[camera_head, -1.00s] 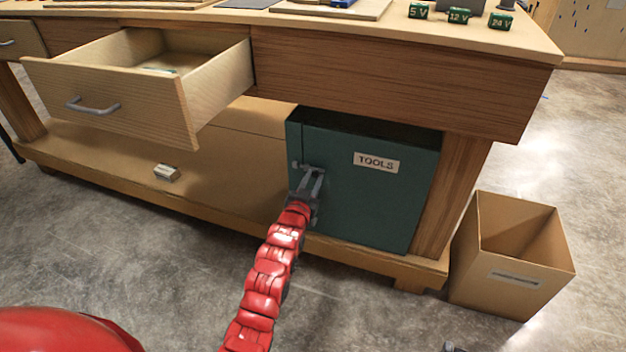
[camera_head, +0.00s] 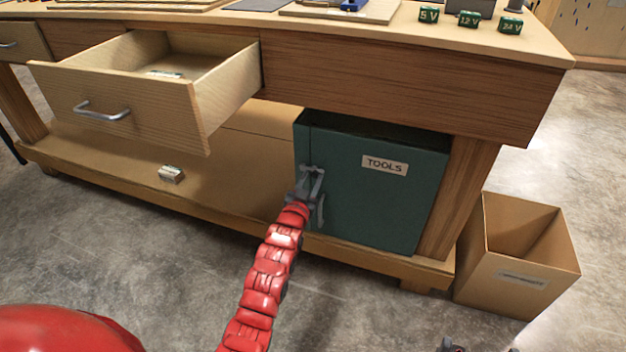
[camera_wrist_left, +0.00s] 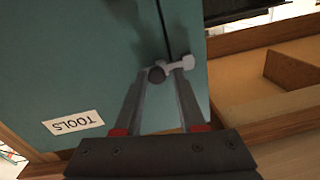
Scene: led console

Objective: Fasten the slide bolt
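The slide bolt (camera_head: 306,168) is a small grey bolt near the left edge of the dark teal TOOLS cabinet (camera_head: 385,205), under the workbench. In the left wrist view, the bolt (camera_wrist_left: 186,63) lies across the dark seam at the door's edge, with its round dark knob (camera_wrist_left: 157,75) showing. My left gripper (camera_head: 313,178) is at the bolt. In the left wrist view its fingers (camera_wrist_left: 160,77) are apart, with the knob between their tips; I cannot tell whether they touch it. Small dark parts at the bottom edge of the head view may be my right gripper (camera_head: 480,349), mostly cut off.
A drawer (camera_head: 115,110) stands open left of and above the cabinet. A small metallic block (camera_head: 171,174) lies on the lower shelf (camera_head: 120,160). An open cardboard box (camera_head: 510,285) stands on the floor to the right. The floor before the cabinet is clear.

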